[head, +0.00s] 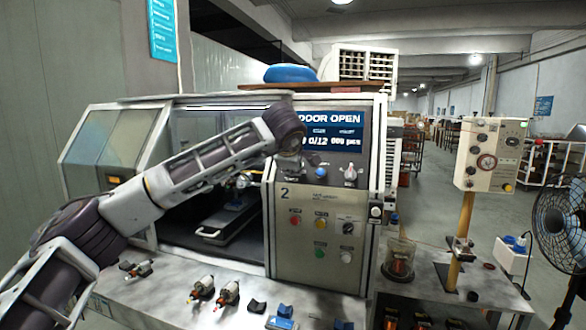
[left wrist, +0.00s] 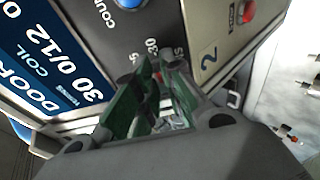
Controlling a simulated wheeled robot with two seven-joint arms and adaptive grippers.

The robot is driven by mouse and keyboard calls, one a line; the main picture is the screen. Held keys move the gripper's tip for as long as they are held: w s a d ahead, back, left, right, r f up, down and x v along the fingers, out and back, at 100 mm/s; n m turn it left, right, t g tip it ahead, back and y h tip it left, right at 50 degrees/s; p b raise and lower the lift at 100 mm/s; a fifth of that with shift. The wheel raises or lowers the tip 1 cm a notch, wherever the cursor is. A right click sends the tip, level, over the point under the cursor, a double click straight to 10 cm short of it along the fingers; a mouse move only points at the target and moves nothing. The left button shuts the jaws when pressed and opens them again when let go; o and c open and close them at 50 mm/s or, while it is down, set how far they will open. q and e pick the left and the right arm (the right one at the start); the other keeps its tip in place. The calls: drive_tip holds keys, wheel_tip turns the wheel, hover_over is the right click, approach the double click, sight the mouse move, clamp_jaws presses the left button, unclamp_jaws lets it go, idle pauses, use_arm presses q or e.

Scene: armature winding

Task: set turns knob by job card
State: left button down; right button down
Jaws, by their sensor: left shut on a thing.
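The winding machine's control panel (head: 312,220) faces me, with a display (head: 331,131) above reading "DOOR OPEN". In the left wrist view, the display (left wrist: 45,65) shows "30 0/12". My left gripper (head: 289,165) is at the panel's upper left, partly hidden by my own arm. In the left wrist view, the green fingers of my left gripper (left wrist: 156,80) are shut around the turns knob (left wrist: 157,77), beside printed numbers including 20 and 30. The fingers hide most of the knob and its pointer. My right gripper is out of view. I cannot make out a job card.
A blue button (head: 320,172) and another knob (head: 350,175) are close to the right of my left gripper. Coloured buttons are lower on the panel. The machine's bay (head: 205,215) stands open at left. Several small parts lie on the bench (head: 180,312).

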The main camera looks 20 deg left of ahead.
use_arm(q)
drive_tip(key=shift+f, duration=0.3)
drive_tip(key=c, duration=1.5)
unclamp_jaws()
drive_tip(key=shift+r, duration=0.1)
drive_tip(key=shift+v, duration=5.95)
drive_tip(key=shift+w+a, duration=0.1)
